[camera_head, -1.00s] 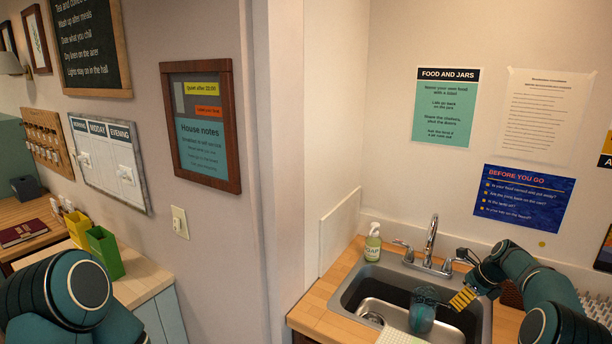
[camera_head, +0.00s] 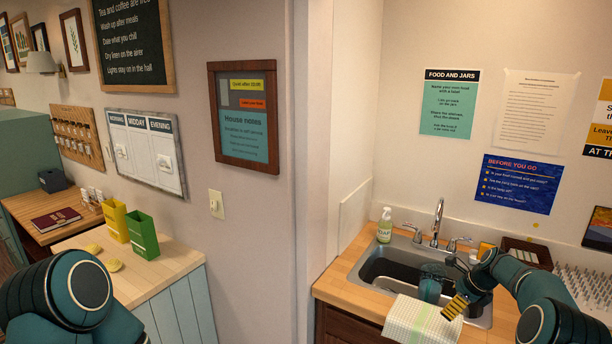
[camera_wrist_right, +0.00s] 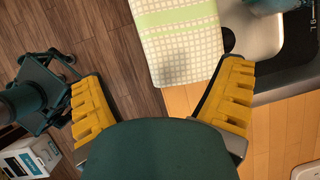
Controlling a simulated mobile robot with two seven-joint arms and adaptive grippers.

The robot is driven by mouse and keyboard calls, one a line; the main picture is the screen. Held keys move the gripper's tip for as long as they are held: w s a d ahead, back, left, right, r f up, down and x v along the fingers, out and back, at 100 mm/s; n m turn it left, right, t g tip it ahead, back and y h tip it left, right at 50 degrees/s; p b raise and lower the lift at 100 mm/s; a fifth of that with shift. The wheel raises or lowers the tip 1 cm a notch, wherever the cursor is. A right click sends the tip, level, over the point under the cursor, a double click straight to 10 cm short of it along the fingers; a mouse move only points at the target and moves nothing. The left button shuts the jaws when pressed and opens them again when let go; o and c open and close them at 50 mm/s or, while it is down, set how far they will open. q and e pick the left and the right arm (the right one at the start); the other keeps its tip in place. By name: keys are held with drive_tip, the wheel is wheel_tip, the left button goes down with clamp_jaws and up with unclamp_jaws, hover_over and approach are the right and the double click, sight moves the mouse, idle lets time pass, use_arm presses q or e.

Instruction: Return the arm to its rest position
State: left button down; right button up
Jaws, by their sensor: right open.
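My right gripper (camera_head: 456,306) shows at the lower right in the head view, near the front right edge of the sink. In the right wrist view my right gripper (camera_wrist_right: 165,105) has its two yellow-padded fingers spread wide apart, with nothing between them. Below it are a checked towel, the counter edge and the wooden floor. My right arm bends down from the lower right of the head view. My left arm shows only as a dark green joint at the lower left, and its gripper is out of view.
A teal cup (camera_head: 431,284) stands at the sink (camera_head: 376,264). The checked towel (camera_head: 420,322) hangs over the counter's front edge. A soap bottle (camera_head: 385,226) and faucet (camera_head: 437,222) stand behind. Yellow and green boxes (camera_head: 142,233) stand on the left counter.

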drive_tip(key=s+a+f+n+b, duration=0.2)
drive_tip(key=s+a+f+n, duration=0.2)
drive_tip(key=a+f, duration=0.3)
drive_tip(key=s+a+f+n+g+b, duration=0.1)
drive_tip(key=s+a+f+n+b, duration=0.1)
drive_tip(key=s+a+f+n, duration=0.3)
drive_tip(key=s+a+f+n+b, duration=0.2)
drive_tip(key=s+a+f+n, duration=0.1)
drive_tip(key=a+f, duration=0.5)
use_arm(q)
wheel_tip(320, 180, down, 12)
drive_tip(key=b, duration=0.4)
drive_tip(key=shift+d, duration=0.4)
use_arm(e)
drive_tip(key=s+a+f+n, duration=0.2)
drive_tip(key=s+a+n, duration=0.3)
drive_tip(key=s, duration=0.6)
drive_tip(key=s+a+f+n, duration=0.2)
drive_tip(key=s+a+n, duration=0.4)
drive_tip(key=s, duration=0.6)
drive_tip(key=shift+s+a+n+g, duration=0.25)
drive_tip(key=shift+a+n+g, duration=0.05)
drive_tip(key=shift+n, duration=0.2)
